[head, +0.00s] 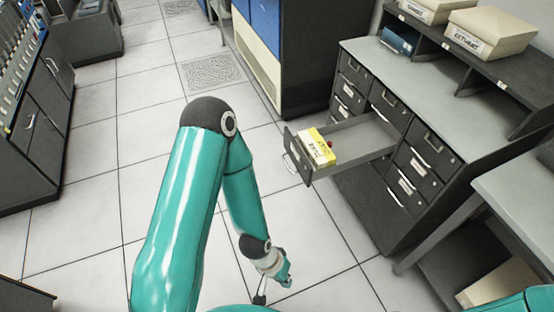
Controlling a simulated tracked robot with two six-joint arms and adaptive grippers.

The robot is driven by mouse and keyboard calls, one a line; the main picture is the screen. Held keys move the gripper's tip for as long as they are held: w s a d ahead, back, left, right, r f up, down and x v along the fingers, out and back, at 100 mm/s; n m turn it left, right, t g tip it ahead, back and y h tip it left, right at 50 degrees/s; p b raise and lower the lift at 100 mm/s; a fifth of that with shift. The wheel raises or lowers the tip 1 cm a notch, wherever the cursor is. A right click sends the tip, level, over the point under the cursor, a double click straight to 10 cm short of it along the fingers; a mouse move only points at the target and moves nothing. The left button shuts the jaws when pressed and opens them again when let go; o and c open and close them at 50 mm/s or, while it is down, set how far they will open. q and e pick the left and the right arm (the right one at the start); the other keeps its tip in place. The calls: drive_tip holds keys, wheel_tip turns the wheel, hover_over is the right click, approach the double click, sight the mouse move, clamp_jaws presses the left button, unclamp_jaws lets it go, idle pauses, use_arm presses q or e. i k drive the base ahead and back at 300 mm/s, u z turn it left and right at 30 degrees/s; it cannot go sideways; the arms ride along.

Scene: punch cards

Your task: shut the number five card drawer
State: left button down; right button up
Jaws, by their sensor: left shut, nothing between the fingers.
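One card drawer (297,157) stands pulled out of the dark cabinet (365,205), its front facing left. A handle shows on its front; I cannot read a number on it. A yellow and white card pack (318,149) lies inside near the front, with a small red thing beside it. My left gripper (262,294) is shut and empty. It is low in the picture, below and slightly left of the open drawer, apart from it. My right gripper is out of view; only a teal part of my right arm shows at the bottom right corner.
The other cabinet drawers (415,170) look closed. A grey desk (520,195) stands at the right. Tiled floor (215,270) is open left of the drawer.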

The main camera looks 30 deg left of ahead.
sight(362, 138)
drive_tip(key=u, duration=0.75)
drive_tip(key=i, duration=1)
drive_tip(key=u, duration=0.3)
drive_tip(key=k, duration=1.05)
drive_tip(key=z, duration=0.45)
drive_tip(key=i, duration=0.85)
drive_tip(key=z, duration=0.05)
